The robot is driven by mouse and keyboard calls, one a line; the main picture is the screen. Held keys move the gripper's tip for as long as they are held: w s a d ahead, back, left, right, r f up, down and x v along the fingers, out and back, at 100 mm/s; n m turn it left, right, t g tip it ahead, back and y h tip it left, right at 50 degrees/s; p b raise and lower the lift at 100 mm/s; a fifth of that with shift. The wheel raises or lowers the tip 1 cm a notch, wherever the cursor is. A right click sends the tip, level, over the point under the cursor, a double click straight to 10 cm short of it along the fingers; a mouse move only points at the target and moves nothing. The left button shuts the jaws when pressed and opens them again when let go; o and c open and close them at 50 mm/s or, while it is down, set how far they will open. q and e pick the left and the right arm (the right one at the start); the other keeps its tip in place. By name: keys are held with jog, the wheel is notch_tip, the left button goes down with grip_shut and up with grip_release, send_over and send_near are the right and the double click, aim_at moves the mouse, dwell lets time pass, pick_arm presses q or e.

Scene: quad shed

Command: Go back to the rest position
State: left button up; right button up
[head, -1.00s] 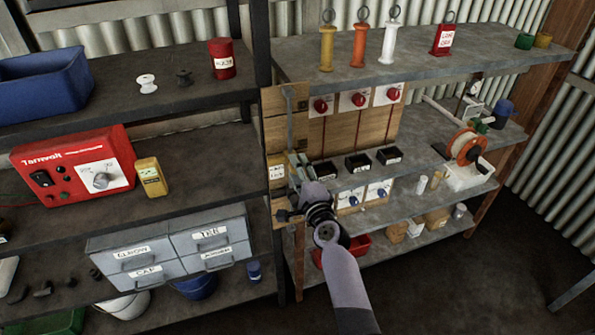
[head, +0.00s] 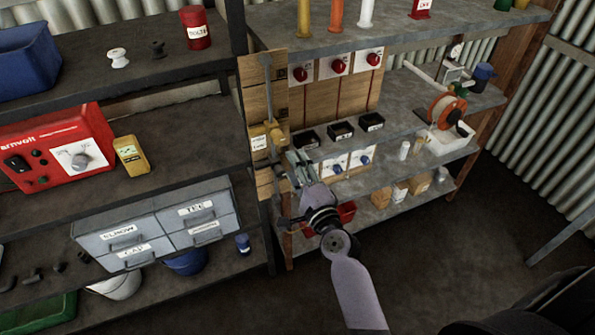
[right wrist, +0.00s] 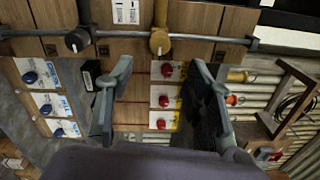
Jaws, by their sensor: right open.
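My right gripper (head: 300,164) is open and empty in front of the wooden valve board. The right wrist view shows its two fingers (right wrist: 160,88) spread wide with nothing between them. A yellow valve handle (head: 272,131) sits on the grey vertical pipe (head: 267,90), just above and left of the fingertips, apart from them. The handle also shows in the right wrist view (right wrist: 159,40), beyond the fingers, with a black knob (right wrist: 77,40) beside it on the pipe. My left gripper is not in view.
Red knobs (head: 339,66) and blue knobs (head: 338,168) are on panels behind the gripper. Small black bins (head: 341,131) line the shelf edge. A red bin (head: 340,212) is partly hidden behind my arm. Open floor (head: 440,240) lies at right.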

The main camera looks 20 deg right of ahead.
jog(key=shift+s, duration=0.55)
jog(key=shift+f, duration=0.1)
